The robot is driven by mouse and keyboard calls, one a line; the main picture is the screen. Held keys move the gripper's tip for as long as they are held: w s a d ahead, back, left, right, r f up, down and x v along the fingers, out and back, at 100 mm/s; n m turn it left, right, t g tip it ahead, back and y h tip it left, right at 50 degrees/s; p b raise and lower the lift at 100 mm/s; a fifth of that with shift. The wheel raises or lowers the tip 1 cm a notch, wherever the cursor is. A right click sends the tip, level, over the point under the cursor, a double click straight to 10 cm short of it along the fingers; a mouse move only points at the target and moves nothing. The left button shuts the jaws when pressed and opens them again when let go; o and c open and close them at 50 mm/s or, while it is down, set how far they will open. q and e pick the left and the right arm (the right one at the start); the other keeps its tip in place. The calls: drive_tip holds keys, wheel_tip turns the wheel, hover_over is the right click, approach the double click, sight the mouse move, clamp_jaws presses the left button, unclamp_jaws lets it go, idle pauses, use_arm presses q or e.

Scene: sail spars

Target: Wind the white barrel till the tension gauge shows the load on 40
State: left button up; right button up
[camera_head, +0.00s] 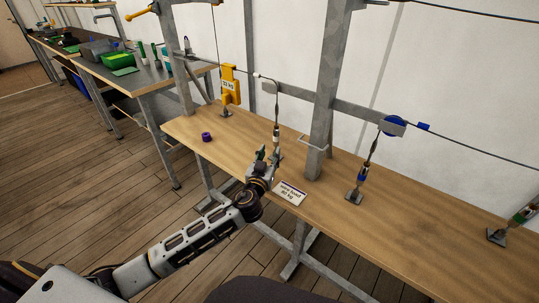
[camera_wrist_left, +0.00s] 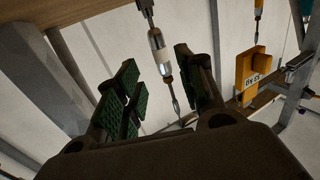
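The white barrel (camera_wrist_left: 158,52) is part of a thin upright rigging screw and shows between my left gripper's fingers in the left wrist view. My right gripper is out of view.
A card (camera_head: 289,193) with a 40 kg load lies on the wooden bench (camera_head: 390,230). A purple ring (camera_head: 207,137) lies further left. A grey post (camera_head: 328,95) and a blue-marked screw (camera_head: 362,172) stand to the right. Bare bench lies right of the card.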

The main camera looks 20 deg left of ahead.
sight(275, 141)
use_arm(q)
drive_tip(key=shift+w, duration=0.15)
drive_tip(key=shift+w+a, duration=0.2)
drive_tip(key=shift+w, duration=2.65)
drive_tip(key=shift+w+p, duration=0.3)
drive_tip(key=shift+w, duration=0.95)
drive_tip(key=shift+c, duration=1.4)
drive_tip(key=c, duration=0.5)
drive_tip(key=shift+a, duration=0.1)
clamp_jaws()
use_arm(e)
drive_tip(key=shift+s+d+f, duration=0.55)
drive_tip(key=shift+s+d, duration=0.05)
